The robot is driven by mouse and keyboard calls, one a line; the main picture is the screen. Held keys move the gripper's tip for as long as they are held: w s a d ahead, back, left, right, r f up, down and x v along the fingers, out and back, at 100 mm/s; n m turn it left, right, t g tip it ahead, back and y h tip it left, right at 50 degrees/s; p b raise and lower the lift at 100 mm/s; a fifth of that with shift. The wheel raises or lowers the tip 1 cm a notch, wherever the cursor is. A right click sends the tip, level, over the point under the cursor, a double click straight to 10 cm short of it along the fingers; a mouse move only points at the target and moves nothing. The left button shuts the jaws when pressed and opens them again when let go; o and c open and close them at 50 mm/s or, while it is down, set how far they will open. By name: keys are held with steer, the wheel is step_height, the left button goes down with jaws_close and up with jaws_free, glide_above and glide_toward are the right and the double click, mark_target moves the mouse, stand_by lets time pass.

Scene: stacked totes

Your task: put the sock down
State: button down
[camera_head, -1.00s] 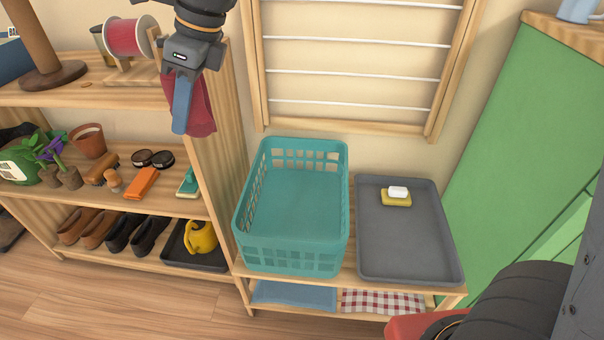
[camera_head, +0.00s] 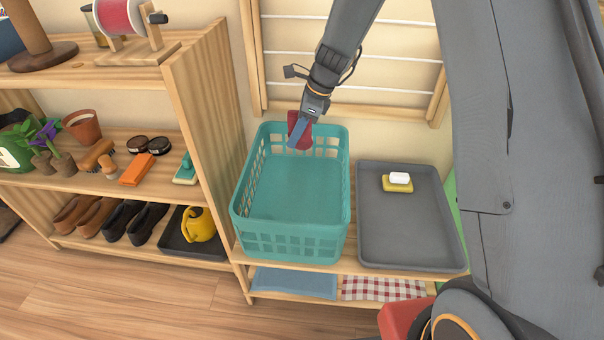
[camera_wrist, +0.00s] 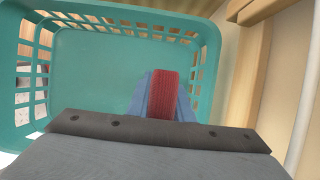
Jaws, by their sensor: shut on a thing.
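The sock (camera_head: 294,124) is dark red. It is held between the blue fingers of my gripper (camera_head: 299,134), which is shut on it. In the head view my gripper is over the back part of the teal basket (camera_head: 287,242), near its rear rim. In the wrist view the sock (camera_wrist: 164,95) shows as a ribbed red piece beside a blue finger, with the teal basket (camera_wrist: 95,80) beyond and below it. The basket's visible floor is empty. Part of the sock is hidden by the fingers.
Right of the basket is a grey tray (camera_head: 400,240) with a soap bar on a yellow sponge (camera_head: 397,185). A wooden shelf (camera_head: 205,120) with shoes and brushes stands at left. A wall rack (camera_head: 437,110) is behind. Folded cloths (camera_head: 384,288) lie below.

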step_height(320, 180, down, 10)
steer(key=b, duration=0.3)
steer(key=shift+d+f+b, duration=0.1)
steer(key=shift+f+b, duration=0.05)
steer(key=shift+b, duration=0.25)
steer(key=shift+f, duration=0.1)
steer(key=c, duration=1.6)
jaws_free()
steer(key=shift+o, duration=0.2)
steer(key=p+v, duration=0.4)
steer(key=v, duration=0.8)
